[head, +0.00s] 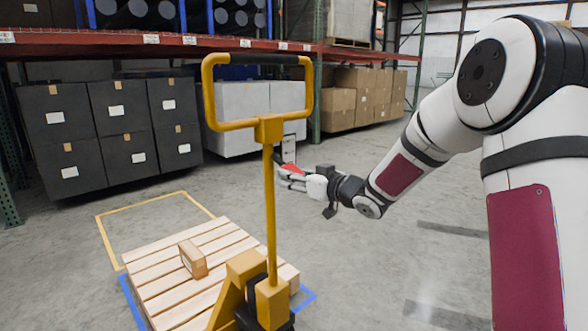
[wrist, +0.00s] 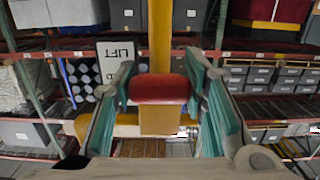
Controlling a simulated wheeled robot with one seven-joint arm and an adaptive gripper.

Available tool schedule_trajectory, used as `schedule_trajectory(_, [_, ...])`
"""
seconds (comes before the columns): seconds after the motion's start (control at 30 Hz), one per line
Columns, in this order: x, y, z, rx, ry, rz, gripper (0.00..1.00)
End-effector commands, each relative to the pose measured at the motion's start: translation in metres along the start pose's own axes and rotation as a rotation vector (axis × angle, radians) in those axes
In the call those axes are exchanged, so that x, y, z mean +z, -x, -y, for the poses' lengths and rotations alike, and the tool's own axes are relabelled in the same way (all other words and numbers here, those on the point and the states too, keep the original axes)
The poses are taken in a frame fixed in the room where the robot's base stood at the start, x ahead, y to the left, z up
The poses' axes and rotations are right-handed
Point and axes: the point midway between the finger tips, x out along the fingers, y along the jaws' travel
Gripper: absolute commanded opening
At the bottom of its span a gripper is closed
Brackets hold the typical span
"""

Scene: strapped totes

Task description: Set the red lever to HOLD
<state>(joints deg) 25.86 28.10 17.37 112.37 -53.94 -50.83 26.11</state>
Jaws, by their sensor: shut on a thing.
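The red lever (head: 291,168) is beside the yellow post of the pallet jack (head: 270,215), below its loop handle. My gripper (head: 286,179) is at the lever, just right of the post. In the wrist view the lever's rounded red end (wrist: 160,87) sits between my two teal-padded fingers (wrist: 165,100), and the gripper is shut on it. A white label plate (wrist: 116,62) reading LIFT stands left of the lever in the wrist view. No HOLD mark can be read, and the lever's exact setting cannot be told.
Dark stacked totes (head: 60,135) and racking with a red beam (head: 130,42) stand behind. Brown cartons (head: 350,98) are at the back. Floor to the right is open.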

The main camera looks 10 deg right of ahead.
Motion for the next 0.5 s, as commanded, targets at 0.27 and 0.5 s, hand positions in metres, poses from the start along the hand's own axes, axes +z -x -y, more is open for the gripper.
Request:
schedule_trajectory(0.27, [-0.0109,0.0028,-0.0003,0.001,-0.001,0.072,0.0])
schedule_trajectory(0.5, [-0.0158,0.0044,0.0003,0.0,-0.003,0.131,0.0])
